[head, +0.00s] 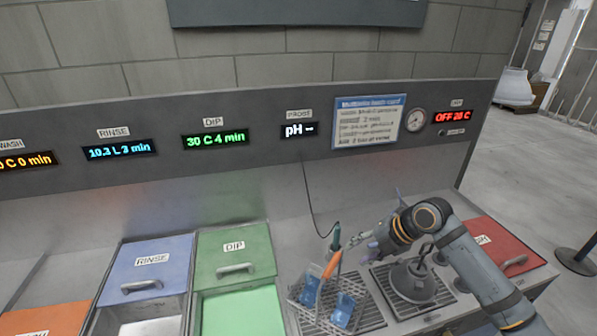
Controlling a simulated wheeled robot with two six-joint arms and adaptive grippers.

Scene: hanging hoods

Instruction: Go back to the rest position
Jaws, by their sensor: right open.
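My right arm comes in from the right, and its gripper (366,243) is open above the right part of the bench. Below and to the left, a wire rack (313,307) holds blue pieces (344,309), with an orange-handled tool (332,265) leaning there. A dark grey hood-shaped piece (413,283) rests on a grate below the gripper. My left gripper is not in view.
A green DIP lid (234,247) sits pulled back over an open tank with a light green inside. A blue RINSE lid (150,272) is left of it, an orange lid (45,318) at lower left. A red lid (486,240) lies behind my arm. The display panel (250,115) bounds the back.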

